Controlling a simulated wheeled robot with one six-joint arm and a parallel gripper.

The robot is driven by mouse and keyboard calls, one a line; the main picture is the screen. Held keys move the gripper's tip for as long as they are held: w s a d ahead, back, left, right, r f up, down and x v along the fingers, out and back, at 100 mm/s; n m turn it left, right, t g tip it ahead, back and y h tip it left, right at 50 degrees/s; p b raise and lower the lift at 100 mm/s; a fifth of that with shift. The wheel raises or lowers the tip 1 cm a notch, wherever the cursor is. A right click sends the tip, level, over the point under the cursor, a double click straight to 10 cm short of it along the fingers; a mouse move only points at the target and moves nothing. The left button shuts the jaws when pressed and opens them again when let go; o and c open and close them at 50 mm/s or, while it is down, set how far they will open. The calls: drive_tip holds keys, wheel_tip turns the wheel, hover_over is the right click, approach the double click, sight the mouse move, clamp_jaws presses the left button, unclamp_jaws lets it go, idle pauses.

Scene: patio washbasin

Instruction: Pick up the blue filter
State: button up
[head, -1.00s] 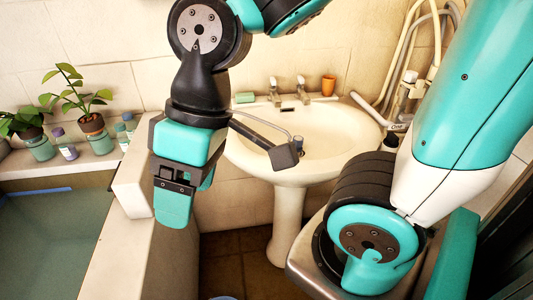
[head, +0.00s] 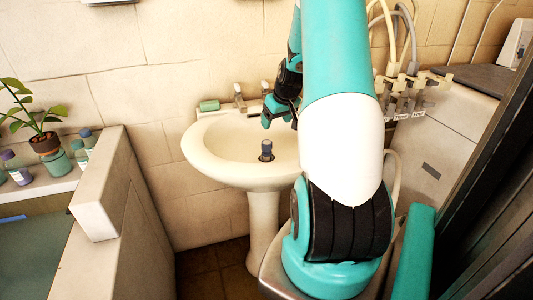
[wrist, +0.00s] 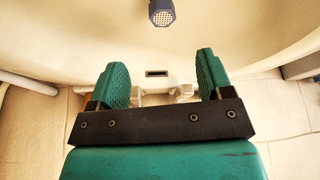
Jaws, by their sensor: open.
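The blue filter (head: 267,150) is a small dark blue-grey cylinder standing in the bowl of the white washbasin (head: 205,160). In the wrist view the filter (wrist: 162,15) shows its pale perforated end at the top edge, partly cut off. My gripper (head: 280,113) is over the back right of the basin, apart from the filter, and partly hidden by my arm. In the wrist view my gripper (wrist: 162,72) has its two green fingers wide apart with nothing between them. The filter lies beyond the fingertips there, roughly in line with the gap.
A green soap bar (head: 210,105) and a tap (head: 239,96) are on the basin's back rim. Hoses with valves (head: 405,85) hang at the right. A raised ledge (head: 100,195) and potted plant (head: 46,142) are at the left. My arm hides the basin's right side.

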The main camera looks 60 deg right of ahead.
sight(267, 143)
drive_tip(key=p+x, duration=0.2)
drive_tip(key=x, duration=1.3)
drive_tip(key=shift+w+a+f, duration=0.1)
drive_tip(key=shift+a, duration=0.05)
drive_tip(key=shift+c, duration=0.2)
drive_tip(key=c, duration=1)
